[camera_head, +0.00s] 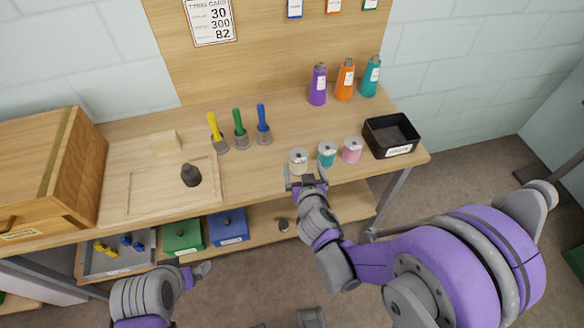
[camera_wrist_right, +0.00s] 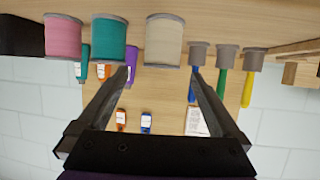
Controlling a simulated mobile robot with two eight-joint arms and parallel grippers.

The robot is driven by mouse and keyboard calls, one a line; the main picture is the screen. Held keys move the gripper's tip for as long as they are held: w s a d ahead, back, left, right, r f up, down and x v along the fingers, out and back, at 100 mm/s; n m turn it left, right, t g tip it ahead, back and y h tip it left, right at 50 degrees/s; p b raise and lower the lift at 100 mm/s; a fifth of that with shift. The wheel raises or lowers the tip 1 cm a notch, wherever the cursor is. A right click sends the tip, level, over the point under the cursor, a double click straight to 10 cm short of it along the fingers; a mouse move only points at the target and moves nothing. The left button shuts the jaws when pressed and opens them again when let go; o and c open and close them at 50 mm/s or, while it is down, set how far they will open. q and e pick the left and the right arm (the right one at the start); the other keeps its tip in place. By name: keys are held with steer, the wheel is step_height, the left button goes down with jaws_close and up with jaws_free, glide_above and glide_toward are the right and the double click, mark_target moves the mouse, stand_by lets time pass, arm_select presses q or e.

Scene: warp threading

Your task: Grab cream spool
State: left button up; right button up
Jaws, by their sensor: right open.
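The cream spool (camera_head: 299,160) stands on the wooden workbench, leftmost in a row with a teal spool (camera_head: 327,153) and a pink spool (camera_head: 352,149). In the right wrist view the cream spool (camera_wrist_right: 164,42) lies just beyond the open fingers, roughly centred between them. My right gripper (camera_head: 306,182) is open and empty, at the bench's front edge just in front of the cream spool. Its two dark fingers (camera_wrist_right: 158,85) show in the right wrist view. My left gripper (camera_head: 201,270) is low at the left, in front of the lower shelf; its finger state is unclear.
A black bin (camera_head: 392,136) stands right of the spools. Yellow, green and blue-handled tools (camera_head: 238,128) stand to the left. Purple, orange and teal cones (camera_head: 345,80) stand behind. A wooden cabinet (camera_head: 50,165) is at far left. The bench between the tools and spools is clear.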

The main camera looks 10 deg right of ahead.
mark_target(301, 160)
steer(key=x, duration=0.4)
steer(key=shift+w+d, duration=0.15)
steer(key=shift+a+x, duration=0.15)
steer(key=shift+x, duration=1.25)
steer(key=shift+a+x, duration=0.1)
steer(key=shift+x, duration=1.3)
steer(key=c, duration=1.4)
